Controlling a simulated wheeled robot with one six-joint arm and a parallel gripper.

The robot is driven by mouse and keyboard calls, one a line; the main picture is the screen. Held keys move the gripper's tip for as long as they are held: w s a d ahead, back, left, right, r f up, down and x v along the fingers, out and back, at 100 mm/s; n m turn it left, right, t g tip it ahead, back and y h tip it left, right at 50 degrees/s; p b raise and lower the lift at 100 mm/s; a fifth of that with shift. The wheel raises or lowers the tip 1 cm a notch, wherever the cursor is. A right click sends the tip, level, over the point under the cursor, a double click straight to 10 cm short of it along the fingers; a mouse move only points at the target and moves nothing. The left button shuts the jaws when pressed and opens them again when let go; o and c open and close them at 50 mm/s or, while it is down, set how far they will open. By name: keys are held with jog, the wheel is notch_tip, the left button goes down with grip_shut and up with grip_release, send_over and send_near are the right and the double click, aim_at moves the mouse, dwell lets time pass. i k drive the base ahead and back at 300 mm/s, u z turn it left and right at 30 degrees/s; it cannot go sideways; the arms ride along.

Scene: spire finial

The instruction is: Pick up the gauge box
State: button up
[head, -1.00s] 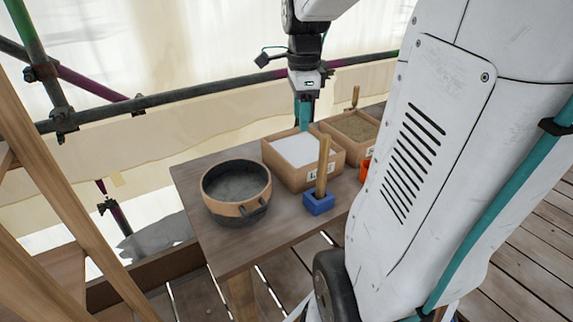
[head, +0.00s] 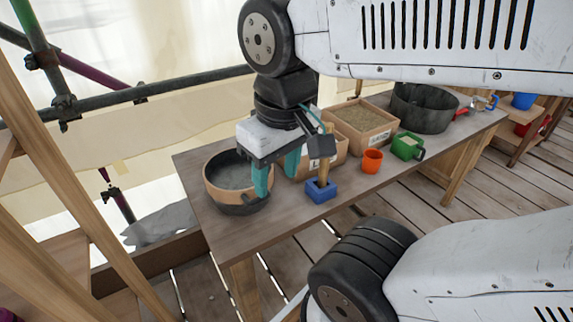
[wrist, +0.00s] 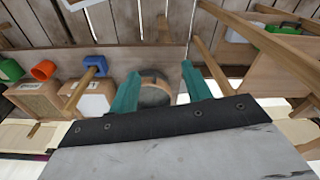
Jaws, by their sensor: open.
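A small blue box (head: 321,191) with an upright wooden handle stands on the table near its front edge. A small green box (head: 407,147) with a side handle stands further right. No label tells me which is the gauge box. My gripper (head: 277,180) is open and points down, with its teal fingers beside the round tub and left of the blue box. In the wrist view the blue box (wrist: 95,64) is left of the fingers, and the tub (wrist: 154,93) shows between them. Nothing is held.
The round tub (head: 225,172) stands at the table's left end. A labelled box of white powder (head: 330,165), partly hidden by my gripper, and a sand box (head: 362,128) are behind. An orange cup (head: 372,161) is between blue and green boxes. A dark basin (head: 425,110) stands further right.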

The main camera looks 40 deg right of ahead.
aim_at(406, 146)
jog(key=z, duration=2)
